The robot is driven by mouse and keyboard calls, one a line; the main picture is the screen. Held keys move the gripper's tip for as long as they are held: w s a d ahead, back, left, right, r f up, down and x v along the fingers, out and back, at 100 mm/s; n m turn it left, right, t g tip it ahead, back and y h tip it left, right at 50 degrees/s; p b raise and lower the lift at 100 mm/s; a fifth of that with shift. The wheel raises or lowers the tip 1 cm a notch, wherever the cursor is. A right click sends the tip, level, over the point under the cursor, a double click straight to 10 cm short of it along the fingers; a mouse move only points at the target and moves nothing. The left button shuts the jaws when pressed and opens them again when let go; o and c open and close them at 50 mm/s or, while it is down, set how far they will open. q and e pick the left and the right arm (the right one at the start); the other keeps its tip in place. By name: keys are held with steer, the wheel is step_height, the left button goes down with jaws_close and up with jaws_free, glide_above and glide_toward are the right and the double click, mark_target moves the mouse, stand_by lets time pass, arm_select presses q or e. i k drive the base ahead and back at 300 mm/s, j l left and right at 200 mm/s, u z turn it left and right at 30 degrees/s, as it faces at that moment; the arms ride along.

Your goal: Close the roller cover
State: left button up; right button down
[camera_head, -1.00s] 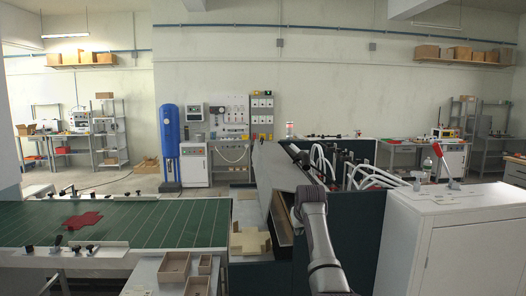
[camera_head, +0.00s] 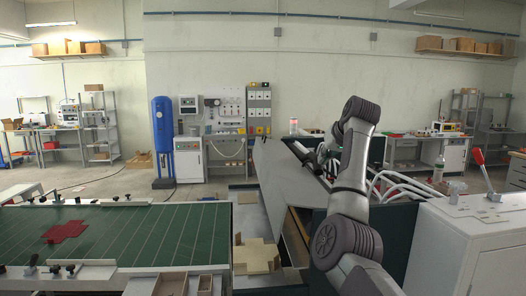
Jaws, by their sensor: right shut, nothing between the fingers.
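The roller cover appears to be the long, plain grey panel (camera_head: 287,185) on the machine in the middle of the view. It slopes, with its left edge over the work bed side and its right edge along the dark rollers. My right arm rises from the bottom right and bends over at the top. My right gripper (camera_head: 325,158) is small and dark, at the right edge of the panel's far half. It looks shut and empty; whether it touches the panel I cannot tell. My left gripper is not in view.
A green work bed (camera_head: 150,235) with a red cut blank (camera_head: 66,232) lies at left. A tan cardboard blank (camera_head: 256,256) lies below the panel.

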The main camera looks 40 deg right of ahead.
mark_target(284, 182)
steer(key=i+l, duration=0.2)
steer(key=i, duration=0.25)
steer(key=i+l, duration=0.2)
steer(key=i, duration=0.25)
steer(key=i+l, duration=0.25)
steer(key=i, duration=0.2)
